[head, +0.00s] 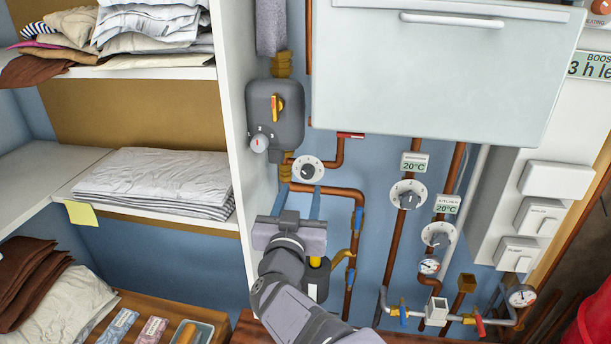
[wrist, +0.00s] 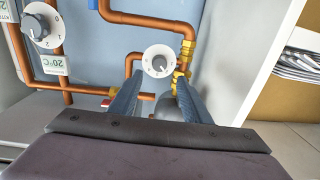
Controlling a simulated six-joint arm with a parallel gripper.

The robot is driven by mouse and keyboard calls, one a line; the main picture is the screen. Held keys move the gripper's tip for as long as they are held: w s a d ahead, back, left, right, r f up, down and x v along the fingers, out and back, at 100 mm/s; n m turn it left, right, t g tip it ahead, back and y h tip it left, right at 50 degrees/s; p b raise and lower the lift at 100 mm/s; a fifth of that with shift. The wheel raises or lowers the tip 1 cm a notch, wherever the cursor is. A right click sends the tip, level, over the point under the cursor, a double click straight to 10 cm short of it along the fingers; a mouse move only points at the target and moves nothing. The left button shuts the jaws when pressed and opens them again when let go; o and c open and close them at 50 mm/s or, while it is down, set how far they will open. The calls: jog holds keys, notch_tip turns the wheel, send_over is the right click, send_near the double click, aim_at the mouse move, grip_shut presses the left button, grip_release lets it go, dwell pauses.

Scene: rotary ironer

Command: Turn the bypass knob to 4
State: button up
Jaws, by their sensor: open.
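A round white dial with a grey knob (head: 307,169) is set on a copper pipe on the blue wall. I take it for the bypass knob, though no name is readable on it. It also shows in the wrist view (wrist: 158,62), just beyond and between my fingertips. Its numbers are too small to read surely. My gripper (head: 298,198) is open, its two blue fingers pointing up at the wall just below the dial. In the wrist view the fingers (wrist: 160,82) are apart with nothing between them, and contact with the knob is not visible.
A grey valve body (head: 274,115) with a yellow lever and small dial is up left. Two other dials (head: 408,195) (head: 438,235) with 20°C labels are right. Copper pipes (head: 345,190) run close by. A white shelf wall (head: 235,130) stands left, a white cabinet (head: 440,70) above.

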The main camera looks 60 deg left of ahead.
aim_at(307, 173)
jog(key=shift+p+x, duration=1.5)
jog(key=shift+x, duration=0.95)
jog(key=shift+p+x, duration=0.6)
jog(key=shift+x, duration=0.65)
jog(key=shift+w, duration=0.1)
jog(key=shift+c, duration=0.6)
jog(key=c, duration=0.9)
